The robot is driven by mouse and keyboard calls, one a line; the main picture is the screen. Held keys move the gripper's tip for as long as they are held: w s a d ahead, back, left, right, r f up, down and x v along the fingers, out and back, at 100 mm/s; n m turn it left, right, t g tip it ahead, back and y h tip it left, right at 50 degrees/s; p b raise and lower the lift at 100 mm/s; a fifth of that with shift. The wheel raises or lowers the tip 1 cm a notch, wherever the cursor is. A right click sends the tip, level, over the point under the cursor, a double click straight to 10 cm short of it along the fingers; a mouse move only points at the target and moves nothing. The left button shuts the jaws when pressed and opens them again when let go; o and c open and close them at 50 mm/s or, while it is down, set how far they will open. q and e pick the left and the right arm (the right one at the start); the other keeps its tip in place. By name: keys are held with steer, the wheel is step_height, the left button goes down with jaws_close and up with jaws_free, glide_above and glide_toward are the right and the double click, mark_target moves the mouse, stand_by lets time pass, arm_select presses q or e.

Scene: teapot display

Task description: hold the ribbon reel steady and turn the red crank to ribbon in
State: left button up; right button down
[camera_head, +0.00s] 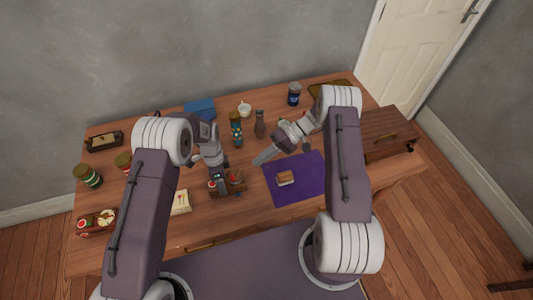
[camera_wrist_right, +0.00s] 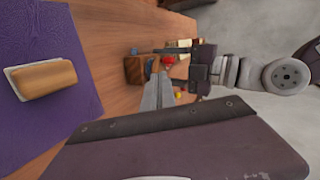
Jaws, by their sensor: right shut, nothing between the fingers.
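The ribbon reel (camera_head: 239,188) is a small brown wooden piece at the table's front middle, partly covered by my left gripper (camera_head: 220,186). In the right wrist view the brown reel (camera_wrist_right: 134,70) stands just past my fingertips, with the red crank (camera_wrist_right: 168,61) beside it. My left gripper is over the reel; whether its fingers are closed on it is unclear. My right gripper (camera_head: 257,162) is shut and empty, above the table to the right of the reel. Its closed fingers show in the right wrist view (camera_wrist_right: 158,84), pointing toward the reel and apart from it.
A purple mat (camera_head: 310,185) with a brown-topped block (camera_head: 285,178) lies to the right. Bottles (camera_head: 260,124), a white cup (camera_head: 244,109) and a blue cloth-like item (camera_head: 199,109) stand behind. Jars (camera_head: 88,176) and a box (camera_head: 97,222) are at left. A cream card (camera_head: 181,202) lies beside the reel.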

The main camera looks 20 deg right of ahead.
mark_target(233, 177)
arm_select(q)
jaws_close()
arm_select(e)
steer(key=x, duration=0.4)
steer(key=r+x, duration=0.1)
steer(key=x, duration=0.1)
steer(key=shift+a, duration=0.4)
steer(key=shift+s+a, duration=0.1)
steer(key=shift+a, duration=0.5)
steer(key=shift+a+r+m+t, duration=0.15)
steer(key=shift+a+m+t, duration=0.05)
steer(key=shift+m+t, duration=0.75)
steer(key=shift+t, duration=0.25)
steer(key=shift+s+m+t, duration=0.3)
steer(key=shift+m+t, duration=0.2)
steer(key=shift+m, duration=0.15)
steer(key=shift+s+a, duration=0.25)
steer(key=shift+s, duration=0.05)
steer(key=shift+s+a, duration=0.25)
steer(key=shift+a, duration=0.1)
steer(key=shift+w+d, duration=0.1)
steer(key=shift+w, duration=0.05)
